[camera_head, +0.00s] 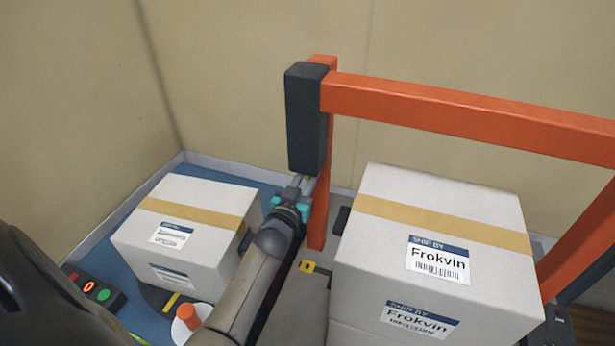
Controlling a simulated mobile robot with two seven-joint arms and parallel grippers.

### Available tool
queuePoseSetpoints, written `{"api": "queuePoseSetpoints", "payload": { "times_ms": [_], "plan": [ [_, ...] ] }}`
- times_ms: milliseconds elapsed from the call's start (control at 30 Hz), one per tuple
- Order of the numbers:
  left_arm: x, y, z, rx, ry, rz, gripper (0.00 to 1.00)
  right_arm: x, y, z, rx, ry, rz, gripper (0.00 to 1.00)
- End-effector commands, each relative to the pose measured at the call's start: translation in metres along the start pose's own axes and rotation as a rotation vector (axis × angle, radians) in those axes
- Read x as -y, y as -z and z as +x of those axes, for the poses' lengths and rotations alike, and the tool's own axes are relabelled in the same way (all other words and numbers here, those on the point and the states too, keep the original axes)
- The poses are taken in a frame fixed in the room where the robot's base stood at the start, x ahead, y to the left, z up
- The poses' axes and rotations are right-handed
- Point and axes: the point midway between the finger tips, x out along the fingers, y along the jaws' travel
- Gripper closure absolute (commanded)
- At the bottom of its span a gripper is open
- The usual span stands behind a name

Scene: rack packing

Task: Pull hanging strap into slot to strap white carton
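A white carton (390,286) with a tan band across its top and "Frokvin" labels stands inside the orange frame (450,108). A dark grey block (306,120) sits at the frame's upper left corner. My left gripper (307,182), with teal parts at its wrist, is just below this block, beside the orange post. Its fingertips are small and partly hidden, so I cannot tell if they are open or hold anything. I cannot make out the hanging strap clearly. A small yellow piece with a dark centre (308,267), possibly the slot, is low beside the carton. My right gripper is out of view.
Another white carton (190,225) with a tan band sits on the blue surface (215,178) at left. A button box (95,290) and an orange-topped white round piece (187,318) are near the lower left. Beige walls close off the back.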

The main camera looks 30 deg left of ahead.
Motion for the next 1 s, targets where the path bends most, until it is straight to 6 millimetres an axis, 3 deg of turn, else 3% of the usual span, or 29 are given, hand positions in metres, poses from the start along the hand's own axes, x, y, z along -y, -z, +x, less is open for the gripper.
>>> {"api": "queuePoseSetpoints", "payload": {
  "times_ms": [33, 200, 1000],
  "plan": [
    [0.0000, 0.0000, -0.0002, 0.000, 0.000, 0.000, 0.82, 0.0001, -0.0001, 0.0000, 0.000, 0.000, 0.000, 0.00],
    [0.0000, -0.0001, -0.0003, 0.000, 0.000, 0.000, 1.00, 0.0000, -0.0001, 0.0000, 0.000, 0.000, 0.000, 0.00],
    [0.0000, -0.0002, -0.0004, 0.000, 0.000, 0.000, 1.00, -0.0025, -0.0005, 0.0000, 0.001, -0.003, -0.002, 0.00]
  ]
}}
